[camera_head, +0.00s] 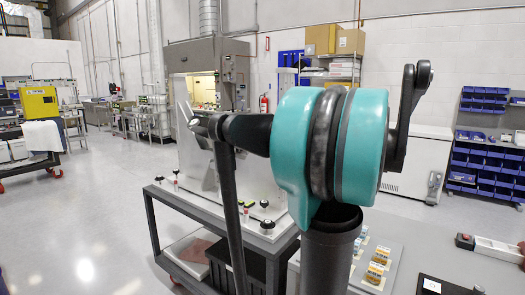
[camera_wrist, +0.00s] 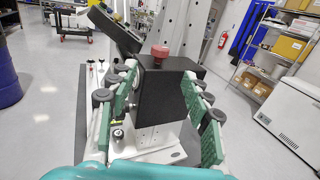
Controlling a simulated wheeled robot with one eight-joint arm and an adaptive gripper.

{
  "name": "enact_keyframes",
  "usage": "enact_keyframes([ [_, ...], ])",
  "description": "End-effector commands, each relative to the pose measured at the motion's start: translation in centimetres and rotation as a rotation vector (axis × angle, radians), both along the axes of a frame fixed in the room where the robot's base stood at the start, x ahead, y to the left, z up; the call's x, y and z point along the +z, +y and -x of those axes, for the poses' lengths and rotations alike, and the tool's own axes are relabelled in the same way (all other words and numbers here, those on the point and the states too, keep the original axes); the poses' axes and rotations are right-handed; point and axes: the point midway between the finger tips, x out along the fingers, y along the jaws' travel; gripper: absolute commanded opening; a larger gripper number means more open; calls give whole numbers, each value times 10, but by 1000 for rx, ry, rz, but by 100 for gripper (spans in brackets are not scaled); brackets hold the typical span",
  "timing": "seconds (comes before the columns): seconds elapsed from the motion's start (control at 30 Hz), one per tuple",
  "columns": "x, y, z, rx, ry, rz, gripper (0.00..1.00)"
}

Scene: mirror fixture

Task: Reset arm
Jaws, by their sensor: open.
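My gripper (camera_wrist: 158,80) shows in the wrist view with its two green-padded fingers spread wide apart. A black box with a red knob (camera_wrist: 160,52) on top appears between the fingers, beyond them. I cannot tell how far away it is, and no finger visibly touches it. Its white base plate (camera_wrist: 152,140) shows below. In the head view, my arm with its large teal joint fills the middle and hides part of the work area. My gripper cannot be made out there.
In the head view, a grey cart (camera_head: 160,192) with small black knobs stands left of my arm. A panel with yellow blocks (camera_head: 375,272) lies at lower right. Blue bins (camera_head: 484,100) and a white chest (camera_head: 418,165) stand behind. The floor at left is open.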

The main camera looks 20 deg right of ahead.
Motion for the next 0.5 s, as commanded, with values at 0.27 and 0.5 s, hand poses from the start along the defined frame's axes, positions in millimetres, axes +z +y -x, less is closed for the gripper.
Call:
enact_keyframes([
  [0.27,-48,56,2,100,56,238,49],
  [0.5,-166,165,38,401,119,840,49],
])
